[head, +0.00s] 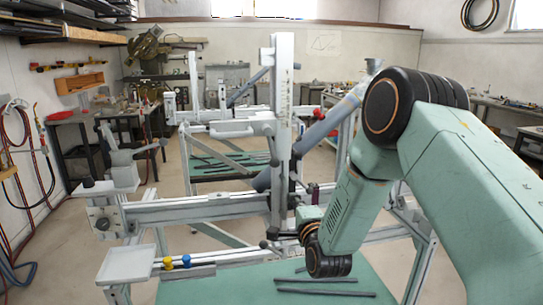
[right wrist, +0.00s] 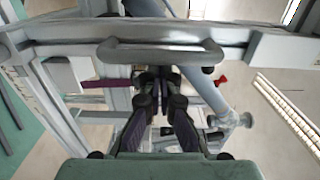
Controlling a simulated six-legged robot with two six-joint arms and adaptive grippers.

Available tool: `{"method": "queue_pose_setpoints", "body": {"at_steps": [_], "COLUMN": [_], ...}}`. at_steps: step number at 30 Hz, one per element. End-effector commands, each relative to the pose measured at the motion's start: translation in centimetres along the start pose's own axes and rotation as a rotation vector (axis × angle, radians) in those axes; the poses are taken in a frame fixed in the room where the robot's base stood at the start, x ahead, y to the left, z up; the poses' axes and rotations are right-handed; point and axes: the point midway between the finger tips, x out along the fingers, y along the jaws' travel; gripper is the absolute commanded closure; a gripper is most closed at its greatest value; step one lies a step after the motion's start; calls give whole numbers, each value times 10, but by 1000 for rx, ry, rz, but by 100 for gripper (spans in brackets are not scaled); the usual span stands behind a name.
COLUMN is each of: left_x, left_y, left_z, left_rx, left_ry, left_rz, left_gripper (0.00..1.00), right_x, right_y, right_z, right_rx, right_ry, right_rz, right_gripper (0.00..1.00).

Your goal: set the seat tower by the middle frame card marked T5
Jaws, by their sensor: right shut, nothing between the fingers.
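The seat tower (head: 283,120) is a pale grey upright column with a scale on its face, standing on the jig's long rail (head: 190,211) in the middle of the head view. My right arm reaches down from the right. Its gripper is mostly hidden behind the wrist in that view. In the right wrist view my right gripper (right wrist: 161,78) is shut and empty, its dark fingertips just below a grey bar handle (right wrist: 160,50); I cannot tell whether they touch it. No card marked T5 is readable. My left gripper is not in view.
A grey diagonal tube (head: 330,122) passes behind the tower. Dark rods (head: 325,293) lie on the green shelf (head: 230,292).

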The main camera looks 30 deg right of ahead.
Motion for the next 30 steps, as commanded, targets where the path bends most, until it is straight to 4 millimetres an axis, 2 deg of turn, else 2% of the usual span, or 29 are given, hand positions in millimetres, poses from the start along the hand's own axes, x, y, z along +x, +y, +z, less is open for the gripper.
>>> {"method": "queue_pose_setpoints", "body": {"at_steps": [30], "left_x": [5], "left_y": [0], "left_z": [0], "left_rx": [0], "left_ry": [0], "left_rz": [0], "left_gripper": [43], "right_x": [0], "right_y": [0], "right_z": [9], "right_rx": [0], "right_ry": [0], "right_rz": [0], "right_gripper": [100]}}
